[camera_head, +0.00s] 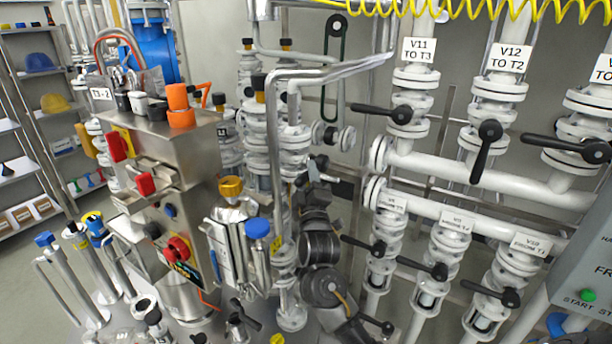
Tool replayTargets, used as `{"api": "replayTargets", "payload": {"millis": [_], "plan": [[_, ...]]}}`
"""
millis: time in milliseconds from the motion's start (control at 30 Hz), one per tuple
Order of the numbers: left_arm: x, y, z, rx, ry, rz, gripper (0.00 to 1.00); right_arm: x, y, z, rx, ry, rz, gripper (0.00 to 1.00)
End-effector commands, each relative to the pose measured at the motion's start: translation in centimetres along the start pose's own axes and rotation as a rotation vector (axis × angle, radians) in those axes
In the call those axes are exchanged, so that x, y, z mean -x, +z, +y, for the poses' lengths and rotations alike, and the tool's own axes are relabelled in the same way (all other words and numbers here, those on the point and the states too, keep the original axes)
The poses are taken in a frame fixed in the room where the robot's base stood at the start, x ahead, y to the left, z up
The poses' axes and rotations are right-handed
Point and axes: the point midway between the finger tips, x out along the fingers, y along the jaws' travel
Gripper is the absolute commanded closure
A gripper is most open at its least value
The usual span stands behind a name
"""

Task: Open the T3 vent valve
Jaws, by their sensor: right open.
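My right gripper (318,168) is at the middle of the picture, at the upper end of my dark arm that rises from the bottom. It is small and dark here, its fingers are open, and I see nothing held in it. It is close to the bent steel pipe (275,140) and below a short white flanged stub (336,137). No label reading T3 vent can be made out, so I cannot tell which valve it is. My left gripper is not in view.
Valve V12 TO T2 (490,130) and lower valves (378,248) with black handles fill the right. A grey START/STOP box (585,260) stands at right edge. A steel vessel with a blue cap (257,228) is left of my arm. Shelves (30,140) stand far left.

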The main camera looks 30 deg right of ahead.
Motion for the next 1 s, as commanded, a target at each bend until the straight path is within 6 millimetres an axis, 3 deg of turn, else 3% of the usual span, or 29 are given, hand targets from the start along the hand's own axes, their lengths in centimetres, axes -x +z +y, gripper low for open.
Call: {"api": "replayTargets", "payload": {"millis": [167,500,767,1000], "plan": [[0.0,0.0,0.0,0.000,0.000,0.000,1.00,0.0,0.0,0.0,0.000,0.000,0.000,0.58],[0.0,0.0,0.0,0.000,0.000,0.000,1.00,0.0,0.0,0.0,0.000,0.000,0.000,1.00],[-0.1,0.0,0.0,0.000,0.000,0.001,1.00,0.1,0.0,-0.1,0.002,0.001,0.002,1.00],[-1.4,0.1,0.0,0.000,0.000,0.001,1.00,0.4,0.4,-0.8,0.040,0.037,0.036,1.00]]}}
